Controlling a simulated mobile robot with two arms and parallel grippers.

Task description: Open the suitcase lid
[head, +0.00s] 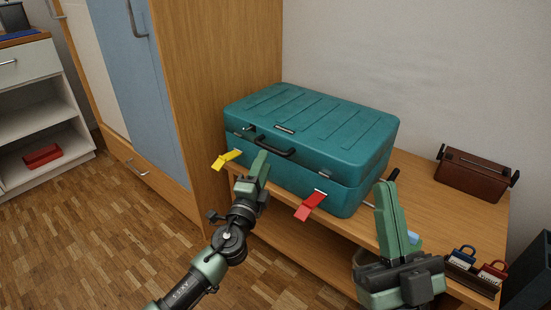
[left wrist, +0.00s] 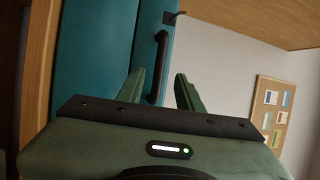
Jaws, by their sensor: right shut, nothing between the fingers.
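The teal suitcase (head: 310,125) lies flat on the wooden bench, its lid down on the base. A black handle (head: 268,143) is on its front. A yellow latch tab (head: 227,159) sticks out left of the handle and a red latch tab (head: 310,205) sticks out to the right. My left gripper (head: 261,158) is at the suitcase front, just below the handle. In the left wrist view its fingers (left wrist: 161,76) are apart, with the handle (left wrist: 161,65) ahead of them; contact cannot be told. My right gripper (head: 384,188) is shut and empty, in front of the suitcase's right end.
The bench (head: 425,190) also bears a brown case (head: 476,173) and a holder with blue and red padlocks (head: 478,268) at the right. A tall wooden cabinet (head: 205,90) stands close on the left. A wall is behind the suitcase. The floor in front is clear.

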